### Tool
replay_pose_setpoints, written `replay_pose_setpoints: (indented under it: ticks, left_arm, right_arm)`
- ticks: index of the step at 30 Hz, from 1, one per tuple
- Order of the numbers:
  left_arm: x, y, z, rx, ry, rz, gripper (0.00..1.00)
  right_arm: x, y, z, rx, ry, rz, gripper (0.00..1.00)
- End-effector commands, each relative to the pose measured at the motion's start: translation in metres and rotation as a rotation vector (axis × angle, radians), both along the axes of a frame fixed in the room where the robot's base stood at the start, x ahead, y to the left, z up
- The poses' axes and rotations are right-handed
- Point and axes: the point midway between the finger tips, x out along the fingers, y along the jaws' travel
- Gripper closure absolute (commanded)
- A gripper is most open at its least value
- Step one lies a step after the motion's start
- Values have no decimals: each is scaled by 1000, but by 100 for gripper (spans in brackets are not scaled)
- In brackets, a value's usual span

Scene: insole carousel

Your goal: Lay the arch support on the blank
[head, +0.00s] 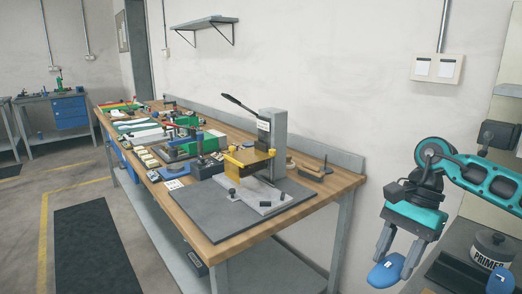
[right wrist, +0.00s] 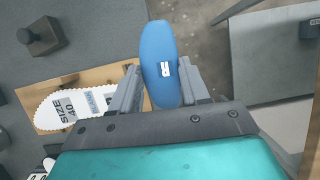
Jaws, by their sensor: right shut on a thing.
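My right gripper (head: 396,258) is shut on a blue arch support (head: 385,273), holding it over the side of the dark surface at the right. In the right wrist view the support (right wrist: 157,50) stands up between the two fingers, with a small white R label on its face. A white sole-shaped blank (right wrist: 62,108), printed SIZE 40, lies on a wooden board (right wrist: 112,76) to the left of the gripper, apart from the support. Its near end is partly hidden by the gripper. My left gripper is not in view.
A PRIMER can (head: 491,249) stands on the dark surface at the right, with another blue piece (head: 501,281) near it. A dark knob-like block (right wrist: 40,37) is beyond the blank. A long workbench (head: 215,226) with a lever press (head: 270,135) stands against the wall.

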Motion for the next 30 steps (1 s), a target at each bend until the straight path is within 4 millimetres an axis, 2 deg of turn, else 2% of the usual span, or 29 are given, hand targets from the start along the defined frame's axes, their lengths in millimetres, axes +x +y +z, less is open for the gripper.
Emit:
replay_pose_setpoints:
  ticks: [3,9,15,24,30]
  left_arm:
    - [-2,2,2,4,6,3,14]
    - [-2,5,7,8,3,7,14]
    - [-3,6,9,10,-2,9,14]
    - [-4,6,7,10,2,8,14]
    - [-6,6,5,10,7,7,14]
  right_arm:
    - [-14,17,-8,-1,1,267,83]
    - [-37,38,-22,-2,0,670,83]
    - [-53,50,-30,-1,-2,903,83]
    - [-56,52,-32,1,-2,948,83]
    - [-56,55,-27,2,-4,854,83]
